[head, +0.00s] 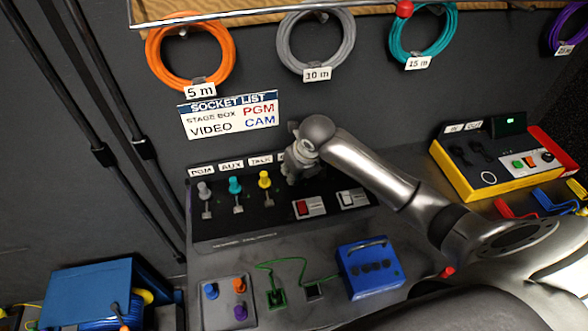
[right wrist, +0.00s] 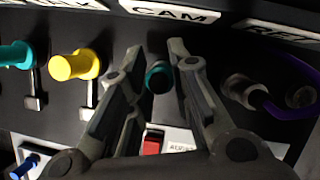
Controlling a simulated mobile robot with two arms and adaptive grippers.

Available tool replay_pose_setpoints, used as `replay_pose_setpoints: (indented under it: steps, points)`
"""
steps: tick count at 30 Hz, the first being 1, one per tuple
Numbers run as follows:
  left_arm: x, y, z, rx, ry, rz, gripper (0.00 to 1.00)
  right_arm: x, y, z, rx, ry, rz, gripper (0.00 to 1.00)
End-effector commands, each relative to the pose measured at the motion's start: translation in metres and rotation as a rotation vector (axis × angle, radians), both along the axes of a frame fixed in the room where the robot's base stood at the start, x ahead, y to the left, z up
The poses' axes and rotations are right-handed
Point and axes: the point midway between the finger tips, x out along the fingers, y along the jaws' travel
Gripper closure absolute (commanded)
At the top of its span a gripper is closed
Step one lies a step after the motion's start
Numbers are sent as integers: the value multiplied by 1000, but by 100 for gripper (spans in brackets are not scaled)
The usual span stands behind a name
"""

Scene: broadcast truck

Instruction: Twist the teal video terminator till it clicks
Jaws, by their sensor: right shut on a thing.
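The teal terminator (right wrist: 158,77) shows in the right wrist view as a small round teal end on the black panel, below the CAM label (right wrist: 170,12). My right gripper (right wrist: 160,62) is shut on it, one finger on each side. In the head view my right gripper (head: 294,163) is at the panel (head: 225,222), and it hides the terminator there. Whether the terminator is fully seated cannot be told. My left gripper is not in view.
A yellow plug (right wrist: 75,66) and another teal plug (right wrist: 16,56) stand left of the gripper. A metal connector (right wrist: 240,88) with a purple cable (right wrist: 285,112) is close on the right. A red switch (head: 302,207) lies below.

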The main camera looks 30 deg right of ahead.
Motion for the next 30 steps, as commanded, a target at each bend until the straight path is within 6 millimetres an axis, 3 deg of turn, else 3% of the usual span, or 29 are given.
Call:
replay_pose_setpoints:
  steps: [11, 21, 30]
  points:
    - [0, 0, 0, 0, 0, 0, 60, 0, 0, -1, 0, 2, -32, 98]
    - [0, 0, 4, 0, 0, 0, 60, -1, 1, -1, 1, 3, -297, 98]
    - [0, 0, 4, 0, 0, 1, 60, -1, 1, -2, 0, 3, -325, 98]
